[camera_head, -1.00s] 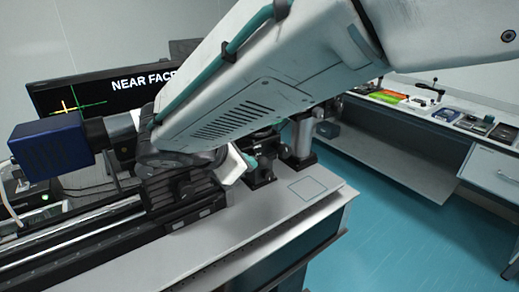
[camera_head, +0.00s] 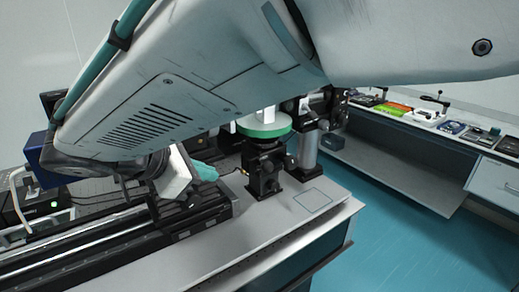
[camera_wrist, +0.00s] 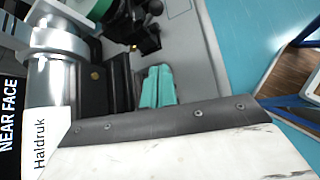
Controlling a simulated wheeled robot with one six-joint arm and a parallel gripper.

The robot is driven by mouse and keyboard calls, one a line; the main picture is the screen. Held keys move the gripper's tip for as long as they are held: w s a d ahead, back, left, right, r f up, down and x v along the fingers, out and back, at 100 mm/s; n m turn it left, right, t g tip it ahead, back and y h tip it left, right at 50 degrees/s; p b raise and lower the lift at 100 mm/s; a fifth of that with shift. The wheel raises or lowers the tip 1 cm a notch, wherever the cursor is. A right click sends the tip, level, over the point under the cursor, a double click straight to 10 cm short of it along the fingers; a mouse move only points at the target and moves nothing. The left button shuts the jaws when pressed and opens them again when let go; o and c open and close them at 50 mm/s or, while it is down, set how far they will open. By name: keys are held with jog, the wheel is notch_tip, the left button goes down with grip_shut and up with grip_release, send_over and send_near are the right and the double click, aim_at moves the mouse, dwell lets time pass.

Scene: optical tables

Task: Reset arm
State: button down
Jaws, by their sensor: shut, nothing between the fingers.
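My arm (camera_head: 190,85) crosses the upper part of the head view from right to left. My gripper (camera_head: 203,172) is below the wrist, with its teal fingers over the optical table. In the wrist view my gripper (camera_wrist: 158,87) shows its teal fingertips together, with nothing between them. It looks apart from the equipment, though the exact gap is hard to judge.
A mount with a green ring (camera_head: 264,130) stands right of my gripper. A black rail (camera_head: 120,235) runs along the table (camera_head: 262,232). A blue box (camera_head: 36,165) is partly hidden at left. A bench (camera_head: 425,118) with small items stands beyond the clear blue floor (camera_head: 385,215).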

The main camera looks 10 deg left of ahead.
jog(key=s+d+f+m+g+y, duration=0.1)
jog(key=s+d+m, duration=0.3)
jog(key=d+m, duration=0.4)
jog(key=s+d+f+m+g+y, duration=0.1)
jog(key=s+d+m+g, duration=0.3)
jog(key=d, duration=1.6)
jog(key=s+d+f+m+g+y, duration=0.1)
jog(key=s+d+m, duration=0.5)
jog(key=d+m, duration=0.6)
jog(key=shift+s+d+f+m+g+y, duration=0.15)
jog(key=shift+d+f+m+g+y, duration=0.4)
jog(key=shift+d+y, duration=0.85)
